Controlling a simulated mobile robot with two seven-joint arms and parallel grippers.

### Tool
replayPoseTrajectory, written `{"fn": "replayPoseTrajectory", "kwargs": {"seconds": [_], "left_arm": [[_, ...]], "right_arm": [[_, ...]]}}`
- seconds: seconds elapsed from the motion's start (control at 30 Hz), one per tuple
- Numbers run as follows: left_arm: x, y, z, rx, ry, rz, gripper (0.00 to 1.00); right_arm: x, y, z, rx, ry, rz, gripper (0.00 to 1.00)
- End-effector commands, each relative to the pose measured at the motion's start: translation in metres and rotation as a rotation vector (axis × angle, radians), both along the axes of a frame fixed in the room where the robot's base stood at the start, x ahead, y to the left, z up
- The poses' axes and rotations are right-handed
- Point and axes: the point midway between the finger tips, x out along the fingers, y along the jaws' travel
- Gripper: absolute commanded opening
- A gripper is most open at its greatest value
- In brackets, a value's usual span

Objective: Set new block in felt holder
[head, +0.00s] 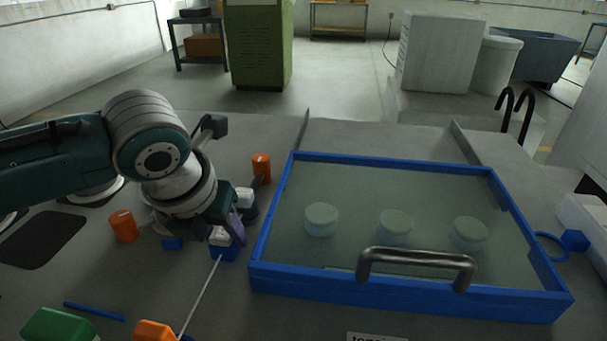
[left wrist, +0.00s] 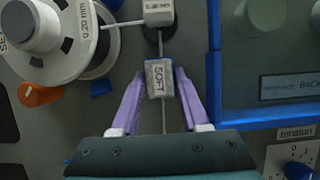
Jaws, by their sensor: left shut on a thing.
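A pale block marked SOFT (left wrist: 160,75) sits between the purple fingertips of my left gripper (left wrist: 162,82), which is shut on it. In the head view my left gripper (head: 229,230) reaches down beside the same whitish block (head: 219,237). A small blue holder (head: 223,253) shows directly under the block; only its edges show in the left wrist view. I cannot tell whether the block is fully seated in it. A thin wire or rod (left wrist: 163,118) lines up with the block. My right gripper is not in view.
A blue-framed clear-lidded case (head: 262,278) with a dark handle (head: 417,260) stands close to the right of the holder. Another white block (left wrist: 158,12) is just beyond. A wire spool (left wrist: 35,28) is at left. Orange knobs (head: 124,226) and (head: 261,168) stand nearby.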

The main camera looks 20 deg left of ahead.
Motion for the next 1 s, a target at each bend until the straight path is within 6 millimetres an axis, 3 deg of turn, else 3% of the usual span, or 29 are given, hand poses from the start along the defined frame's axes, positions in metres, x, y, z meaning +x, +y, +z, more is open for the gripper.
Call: {"fn": "replayPoseTrajectory", "kwargs": {"seconds": [0.03, 0.3, 0.77, 0.87, 1.0], "left_arm": [[0.000, 0.000, 0.000, 0.000, 0.000, 0.000, 0.28], [0.000, 0.000, 0.000, 0.000, 0.000, 0.000, 0.00], [0.001, 0.000, 0.009, 0.000, -0.003, 0.000, 0.00], [0.001, 0.001, 0.022, 0.001, -0.005, -0.001, 0.00], [0.002, 0.001, 0.058, 0.002, -0.008, -0.002, 0.00]], "right_arm": [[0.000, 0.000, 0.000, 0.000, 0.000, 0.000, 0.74], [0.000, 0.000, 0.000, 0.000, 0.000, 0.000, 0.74], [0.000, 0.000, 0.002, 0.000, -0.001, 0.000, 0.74], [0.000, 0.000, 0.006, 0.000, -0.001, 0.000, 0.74], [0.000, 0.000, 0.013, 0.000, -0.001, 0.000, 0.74]]}}
